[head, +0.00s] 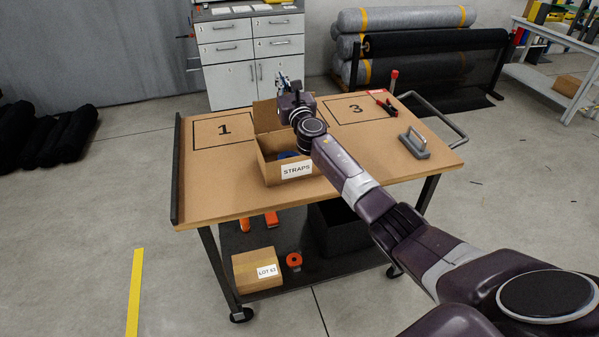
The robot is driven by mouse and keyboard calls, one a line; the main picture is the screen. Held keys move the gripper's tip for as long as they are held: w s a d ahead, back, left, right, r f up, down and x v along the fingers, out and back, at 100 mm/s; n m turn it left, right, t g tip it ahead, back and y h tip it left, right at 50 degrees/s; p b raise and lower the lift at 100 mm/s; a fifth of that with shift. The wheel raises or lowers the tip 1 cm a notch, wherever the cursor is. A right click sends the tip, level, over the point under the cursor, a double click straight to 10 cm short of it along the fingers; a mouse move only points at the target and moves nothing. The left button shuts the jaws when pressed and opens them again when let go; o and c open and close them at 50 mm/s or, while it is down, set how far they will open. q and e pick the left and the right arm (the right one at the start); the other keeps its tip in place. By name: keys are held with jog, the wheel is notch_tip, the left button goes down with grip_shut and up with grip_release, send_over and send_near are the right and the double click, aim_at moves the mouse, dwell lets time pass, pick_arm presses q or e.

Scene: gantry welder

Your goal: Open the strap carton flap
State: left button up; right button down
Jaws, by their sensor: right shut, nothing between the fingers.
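The strap carton (278,173) is a brown cardboard box with a STRAPS label on its front. It stands on the cart's wooden top between the squares marked 1 and 3. A flap (265,116) stands up at its back left. The carton's inside shows in part, with something blue (287,155) in it. My right gripper (284,79) is above the back of the carton, shut and empty. My right wrist and arm hide the carton's right rear, so I cannot tell whether the gripper touches the flap. My left gripper is not in view.
A grey-handled block (414,144) and a red-and-black tool (383,104) lie on the cart top's right side. The lower shelf holds a LOT 63 box (257,271), an orange roll (294,261) and a black bin (341,231). Square 1 (222,130) is bare.

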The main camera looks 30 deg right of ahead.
jog(key=shift+w+f, duration=0.15)
dwell(0.3)
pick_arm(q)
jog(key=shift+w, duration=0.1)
